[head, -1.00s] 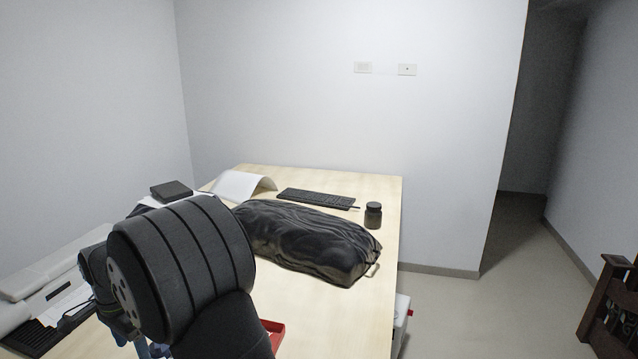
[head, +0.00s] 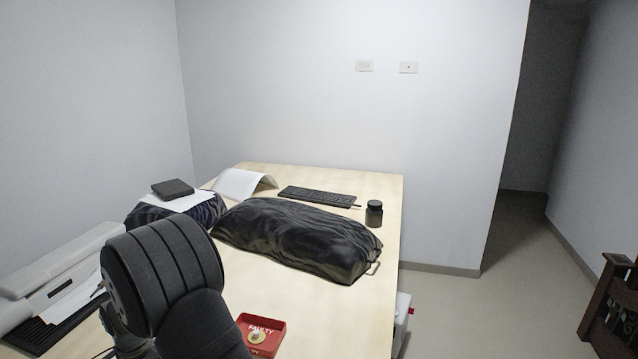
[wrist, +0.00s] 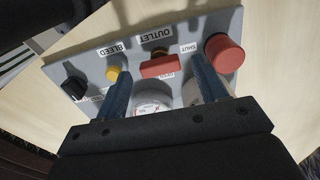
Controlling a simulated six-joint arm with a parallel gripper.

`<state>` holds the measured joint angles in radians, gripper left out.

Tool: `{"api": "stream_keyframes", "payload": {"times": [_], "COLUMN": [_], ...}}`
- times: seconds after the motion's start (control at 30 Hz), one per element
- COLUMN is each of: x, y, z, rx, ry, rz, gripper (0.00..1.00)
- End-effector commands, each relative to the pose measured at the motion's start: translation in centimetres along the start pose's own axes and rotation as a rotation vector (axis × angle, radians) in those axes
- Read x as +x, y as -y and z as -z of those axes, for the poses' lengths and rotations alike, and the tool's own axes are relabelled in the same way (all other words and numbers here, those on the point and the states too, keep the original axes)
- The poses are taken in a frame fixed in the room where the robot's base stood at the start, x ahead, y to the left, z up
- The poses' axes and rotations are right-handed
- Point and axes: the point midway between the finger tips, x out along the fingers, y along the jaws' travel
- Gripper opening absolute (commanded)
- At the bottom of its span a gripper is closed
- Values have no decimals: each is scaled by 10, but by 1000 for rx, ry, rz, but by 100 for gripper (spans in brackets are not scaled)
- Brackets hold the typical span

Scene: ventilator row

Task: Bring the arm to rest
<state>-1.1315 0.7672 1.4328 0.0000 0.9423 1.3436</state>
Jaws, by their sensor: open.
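My gripper (wrist: 161,64) shows in the wrist view with its two blue fingers spread apart and nothing held between them. Beyond the fingers is a grey panel (wrist: 90,57) with labels reading BLEED, OUTLET and SHUT. A red block-shaped handle (wrist: 160,67) appears between the fingertips; I cannot tell the distance to it. In the head view my dark arm fills the lower left, and the gripper and panel are hidden there.
The panel also carries a yellow knob (wrist: 112,74), a black knob (wrist: 74,87) and a round red knob (wrist: 224,54). On the table (head: 340,300) are a red FAULTY tray (head: 276,338), a black bag (head: 300,238), a keyboard (head: 316,197) and a jar (head: 374,214).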

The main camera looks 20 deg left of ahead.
Motion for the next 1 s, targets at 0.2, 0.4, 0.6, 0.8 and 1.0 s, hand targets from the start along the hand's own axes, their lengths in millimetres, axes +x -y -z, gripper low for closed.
{"api": "stream_keyframes", "payload": {"times": [0.2,0.4,0.6,0.8,1.0], "x": [10,10,9,9,9], "y": [0,0,0,0,0], "z": [0,0,0,0,0], "rx": [-134,-301,-465,-629,-794], "ry": [0,0,0,0,0], "rz": [1,1,1,1,1], "gripper": [65,65,65,65,65]}}
